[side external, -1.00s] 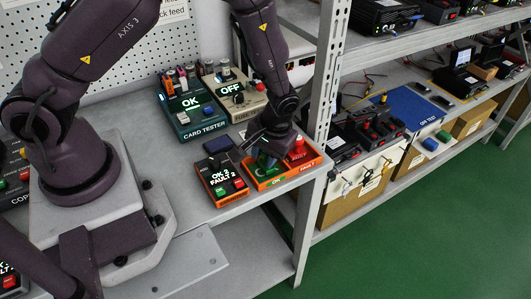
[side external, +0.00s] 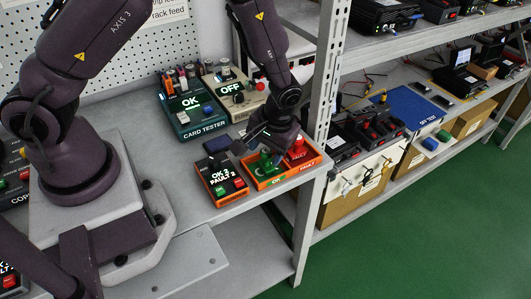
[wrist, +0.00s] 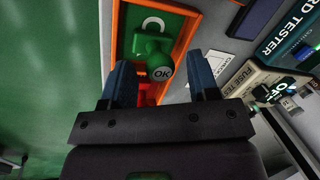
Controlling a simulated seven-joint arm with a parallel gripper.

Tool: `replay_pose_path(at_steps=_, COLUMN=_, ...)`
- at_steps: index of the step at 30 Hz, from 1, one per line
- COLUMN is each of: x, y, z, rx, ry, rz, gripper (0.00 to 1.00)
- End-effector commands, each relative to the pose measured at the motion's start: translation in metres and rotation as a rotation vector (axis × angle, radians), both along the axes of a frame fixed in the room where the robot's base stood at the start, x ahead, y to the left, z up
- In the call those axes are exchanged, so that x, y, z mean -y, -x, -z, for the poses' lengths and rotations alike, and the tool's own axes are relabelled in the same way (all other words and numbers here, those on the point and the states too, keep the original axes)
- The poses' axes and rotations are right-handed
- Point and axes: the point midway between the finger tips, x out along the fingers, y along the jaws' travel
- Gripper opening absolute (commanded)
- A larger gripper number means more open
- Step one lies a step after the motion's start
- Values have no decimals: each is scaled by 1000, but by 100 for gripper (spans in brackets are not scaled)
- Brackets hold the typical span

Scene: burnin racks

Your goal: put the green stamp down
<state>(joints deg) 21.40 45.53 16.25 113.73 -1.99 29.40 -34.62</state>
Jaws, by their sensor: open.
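The green stamp (side external: 265,161) stands upright in the green compartment of an orange-rimmed tray (side external: 283,181). In the wrist view the stamp (wrist: 153,46) shows a round knob marked OK, standing on a green pad with a white mark. My gripper (side external: 266,141) is just above the stamp with its fingers spread. In the wrist view the blue fingers of my gripper (wrist: 160,66) lie on either side of the knob, with gaps, and hold nothing. A red stamp (side external: 297,149) stands in the tray's other compartment.
A box reading OK 2, FAULT 2 (side external: 219,178) is left of the tray. The card tester (side external: 196,113) and fuse tester (side external: 240,103) stand behind. A shelf post (side external: 318,110) rises close at right. The bench front is clear.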

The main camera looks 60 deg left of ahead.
Motion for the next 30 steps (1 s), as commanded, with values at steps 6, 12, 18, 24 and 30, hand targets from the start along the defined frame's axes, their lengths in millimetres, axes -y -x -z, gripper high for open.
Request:
replay_pose_path(at_steps=6, x=11, y=-6, z=-49, rx=6, ry=2, rz=4, gripper=55)
replay_pose_path(at_steps=12, x=18, y=-8, z=-83, rx=3, ry=2, rz=2, gripper=55)
replay_pose_path(at_steps=18, x=20, y=-9, z=-102, rx=6, ry=8, rz=3, gripper=55)
replay_pose_path(at_steps=24, x=16, y=5, z=-152, rx=73, ry=105, rz=57, gripper=55)
replay_pose_path(at_steps=30, x=5, y=43, z=-223, rx=213, ry=206, rz=191, gripper=55)
